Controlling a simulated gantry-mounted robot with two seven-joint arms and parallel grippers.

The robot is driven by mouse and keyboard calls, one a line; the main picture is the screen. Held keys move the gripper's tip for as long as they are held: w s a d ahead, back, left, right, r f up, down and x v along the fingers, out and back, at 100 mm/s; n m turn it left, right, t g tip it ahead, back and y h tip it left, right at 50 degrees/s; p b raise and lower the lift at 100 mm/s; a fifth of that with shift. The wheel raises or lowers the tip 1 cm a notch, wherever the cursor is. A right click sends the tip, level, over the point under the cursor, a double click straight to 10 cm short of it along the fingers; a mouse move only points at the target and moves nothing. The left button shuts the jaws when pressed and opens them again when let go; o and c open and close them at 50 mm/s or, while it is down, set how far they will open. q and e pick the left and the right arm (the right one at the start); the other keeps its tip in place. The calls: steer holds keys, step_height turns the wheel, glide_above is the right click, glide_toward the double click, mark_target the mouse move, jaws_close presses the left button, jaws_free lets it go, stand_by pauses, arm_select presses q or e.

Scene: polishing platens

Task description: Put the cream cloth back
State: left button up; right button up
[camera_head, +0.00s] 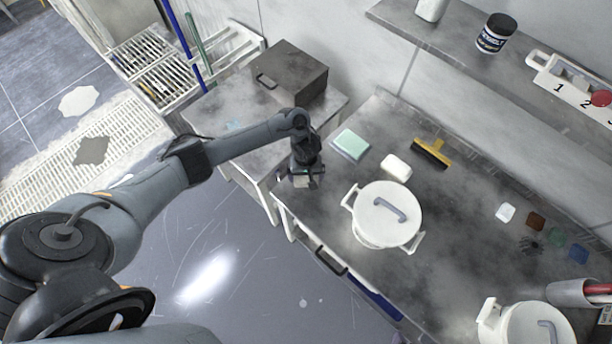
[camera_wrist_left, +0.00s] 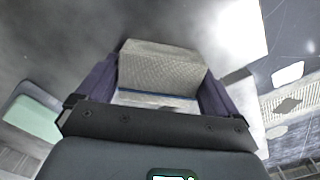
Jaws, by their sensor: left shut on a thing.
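My left gripper (camera_head: 304,180) reaches over the left end of the grey worktop, near its front left corner. In the left wrist view, its two dark fingers (camera_wrist_left: 160,82) are shut on a folded cream cloth (camera_wrist_left: 160,66) with a woven texture and a thin blue line along its lower edge. In the head view the cloth is mostly hidden by the gripper. I cannot tell whether it touches the worktop. My right gripper is in neither view.
A pale green pad (camera_head: 350,144), a white block (camera_head: 396,167) and a yellow-handled brush (camera_head: 432,153) lie behind and right of the gripper. A lidded white pot (camera_head: 385,228) stands close to its right. A dark box (camera_head: 290,73) sits on the side table.

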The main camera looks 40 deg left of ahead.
arm_select(q)
steer(key=o, duration=0.6)
steer(key=shift+f, duration=0.1)
steer(key=shift+o, duration=0.2)
steer(key=shift+r, duration=0.55)
step_height(320, 180, up, 11)
steer(key=p, duration=0.7)
steer(key=shift+r, duration=0.1)
